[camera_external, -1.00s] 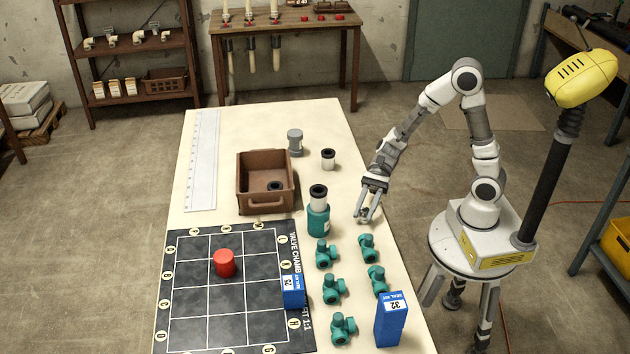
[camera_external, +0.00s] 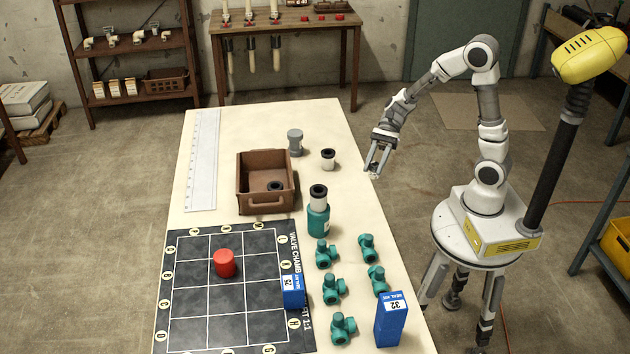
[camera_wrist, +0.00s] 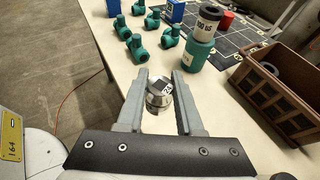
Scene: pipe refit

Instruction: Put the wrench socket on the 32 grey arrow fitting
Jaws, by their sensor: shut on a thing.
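My gripper (camera_external: 376,170) is shut on a small silver round piece (camera_wrist: 158,92) with a dark and white mark on top; its tips sit on either side of it in the wrist view. Whether this piece is the wrench socket or a fitting, I cannot tell. The gripper is raised near the table's right edge, below and right of a small white cylinder with a black top (camera_external: 328,158). A grey cylinder (camera_external: 295,142) stands at the back of the table. I cannot make out a grey arrow marked 32 on any fitting.
A teal bottle with a white, black-topped cylinder (camera_external: 318,212) stands beside a brown crate (camera_external: 265,205) holding a dark ring.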

